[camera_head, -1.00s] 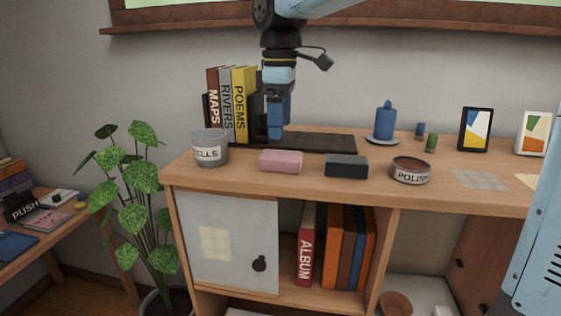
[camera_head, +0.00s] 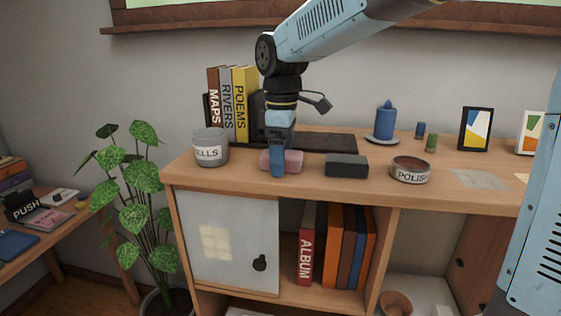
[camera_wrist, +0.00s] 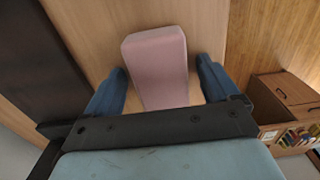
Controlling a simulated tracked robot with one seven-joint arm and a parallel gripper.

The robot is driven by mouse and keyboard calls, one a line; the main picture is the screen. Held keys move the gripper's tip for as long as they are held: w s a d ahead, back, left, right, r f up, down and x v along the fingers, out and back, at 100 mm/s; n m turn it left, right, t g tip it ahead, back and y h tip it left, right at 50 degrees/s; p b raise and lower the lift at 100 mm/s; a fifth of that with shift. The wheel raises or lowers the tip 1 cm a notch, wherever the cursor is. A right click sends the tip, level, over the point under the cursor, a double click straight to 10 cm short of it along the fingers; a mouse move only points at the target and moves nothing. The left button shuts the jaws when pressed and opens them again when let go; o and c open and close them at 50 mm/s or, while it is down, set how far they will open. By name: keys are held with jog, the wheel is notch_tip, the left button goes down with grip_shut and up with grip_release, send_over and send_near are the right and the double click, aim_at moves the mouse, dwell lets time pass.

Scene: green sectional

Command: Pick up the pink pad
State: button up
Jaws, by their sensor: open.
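The pink pad (camera_head: 293,161) lies on the wooden cabinet top, near its front edge. In the head view my gripper (camera_head: 278,172) is lowered at the pad and hides its middle. In the wrist view the pad (camera_wrist: 158,68) lies between the two blue fingers of my gripper (camera_wrist: 165,82), with a gap on either side. The gripper is open and holds nothing. The near end of the pad is hidden behind the gripper body.
A dark grey block (camera_head: 346,166) lies just right of the pad, and a grey cup (camera_head: 210,147) stands to its left. A dark mat (camera_head: 328,142) and upright books (camera_head: 243,104) are behind. A round tin (camera_head: 410,169) and blue candle (camera_head: 385,122) stand farther right.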

jog(key=shift+c, duration=0.3)
jog(key=c, duration=1)
jog(key=shift+r, duration=0.15)
jog(key=shift+r, duration=0.3)
notch_tip(320, 180, up, 3)
jog(key=shift+f, duration=0.2)
jog(key=shift+s+d+r, duration=1.35)
jog(key=shift+s+r, duration=0.25)
jog(key=shift+s, duration=0.3)
jog(key=shift+s+d+r, duration=1.35)
jog(key=shift+s+r, duration=0.25)
jog(key=shift+s, duration=0.3)
jog(key=shift+s+d+r, duration=1.35)
jog(key=shift+s+r, duration=0.25)
jog(key=shift+s, duration=0.3)
